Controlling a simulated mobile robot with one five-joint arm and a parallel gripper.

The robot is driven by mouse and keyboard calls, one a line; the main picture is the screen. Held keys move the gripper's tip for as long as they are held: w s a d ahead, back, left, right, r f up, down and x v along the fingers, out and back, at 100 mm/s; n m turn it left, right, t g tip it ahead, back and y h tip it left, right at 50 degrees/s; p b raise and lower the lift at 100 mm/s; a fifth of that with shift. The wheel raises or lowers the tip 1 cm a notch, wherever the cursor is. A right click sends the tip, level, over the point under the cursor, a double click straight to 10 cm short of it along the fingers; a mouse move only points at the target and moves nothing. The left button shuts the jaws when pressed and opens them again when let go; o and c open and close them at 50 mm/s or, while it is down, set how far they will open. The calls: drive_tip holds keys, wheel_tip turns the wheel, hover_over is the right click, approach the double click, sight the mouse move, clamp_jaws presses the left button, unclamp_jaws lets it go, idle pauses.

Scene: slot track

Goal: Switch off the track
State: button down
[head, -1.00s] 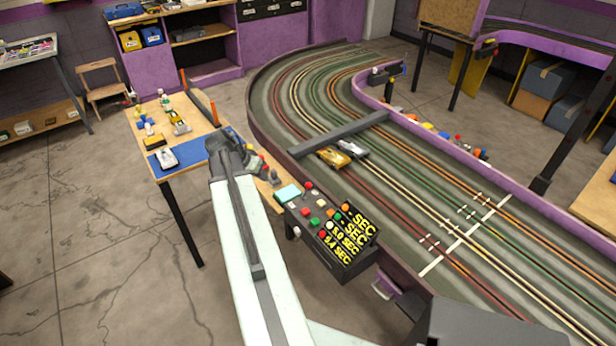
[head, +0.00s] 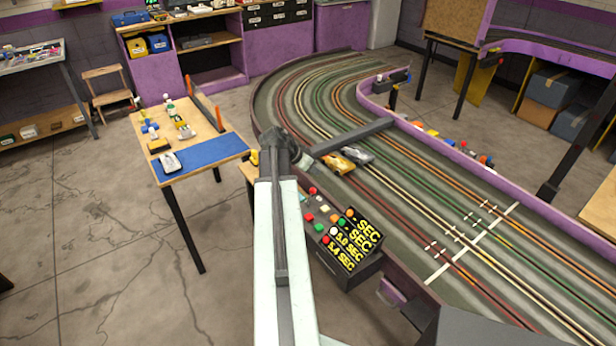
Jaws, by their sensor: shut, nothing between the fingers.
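The slot track (head: 400,185) curves through the middle and runs to the lower right. A dark control box (head: 347,276) stands at its near edge. It has red, green, white, yellow and orange buttons (head: 323,215) on top and a lit yellow display (head: 345,243).
A yellow car (head: 335,162) and a silver car (head: 358,154) sit on the track by a grey crossbar (head: 352,136). A wooden table (head: 140,128) with a blue mat (head: 215,153) and small cars stands left. Floor is clear at lower left.

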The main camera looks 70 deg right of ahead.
sight(310, 197)
drive_tip(key=b+x, duration=0.4)
drive_tip(key=x, duration=0.2)
drive_tip(key=shift+f, duration=0.45)
drive_tip(key=a, duration=0.1)
drive_tip(key=w+a, duration=0.1)
drive_tip(key=a+b, duration=0.1)
drive_tip(key=shift+w+a+f, duration=0.1)
drive_tip(key=shift+w+f, duration=0.1)
drive_tip(key=shift+f, duration=0.1)
drive_tip(key=shift+w, duration=0.1)
